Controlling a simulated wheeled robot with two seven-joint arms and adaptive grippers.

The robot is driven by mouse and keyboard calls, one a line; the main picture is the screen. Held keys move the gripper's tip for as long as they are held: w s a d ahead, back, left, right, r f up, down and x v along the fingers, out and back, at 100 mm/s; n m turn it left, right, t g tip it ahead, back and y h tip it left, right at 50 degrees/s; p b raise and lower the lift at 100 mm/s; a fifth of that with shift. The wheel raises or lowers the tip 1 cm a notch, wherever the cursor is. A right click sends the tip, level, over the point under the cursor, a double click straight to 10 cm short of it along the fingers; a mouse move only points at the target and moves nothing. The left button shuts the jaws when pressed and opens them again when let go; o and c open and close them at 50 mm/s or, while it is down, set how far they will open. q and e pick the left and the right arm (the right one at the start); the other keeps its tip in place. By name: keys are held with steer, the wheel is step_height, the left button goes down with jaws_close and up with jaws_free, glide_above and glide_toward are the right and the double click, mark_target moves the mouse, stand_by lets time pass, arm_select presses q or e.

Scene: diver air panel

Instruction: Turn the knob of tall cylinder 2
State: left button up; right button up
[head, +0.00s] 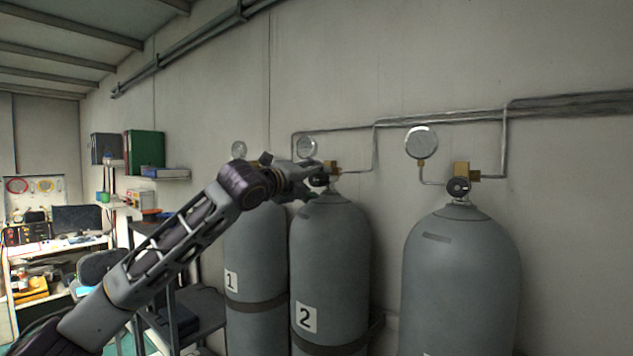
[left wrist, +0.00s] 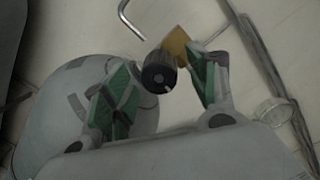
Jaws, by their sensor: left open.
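Tall cylinder 2 (head: 330,250) is a grey tank with a white "2" label (head: 306,318), standing against the wall. Its brass valve (head: 331,167) and black round knob (head: 320,181) are at its top, partly covered by my left gripper (head: 311,181). In the left wrist view the knob (left wrist: 158,76) with a white mark sits in front of the brass valve (left wrist: 176,45). The open left gripper (left wrist: 157,64) has its green-padded fingers on either side of the knob, with gaps visible; the grip is not closed on it.
Cylinder 1 (head: 255,250) stands close on the left, and another grey cylinder (head: 462,270) stands right, with its own knob (head: 458,187) and gauge (head: 421,143). Pipes (head: 440,121) run along the wall above. A dark shelf unit (head: 195,310) stands left of cylinder 1.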

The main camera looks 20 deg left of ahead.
arm_select(q)
steer(key=v, duration=1)
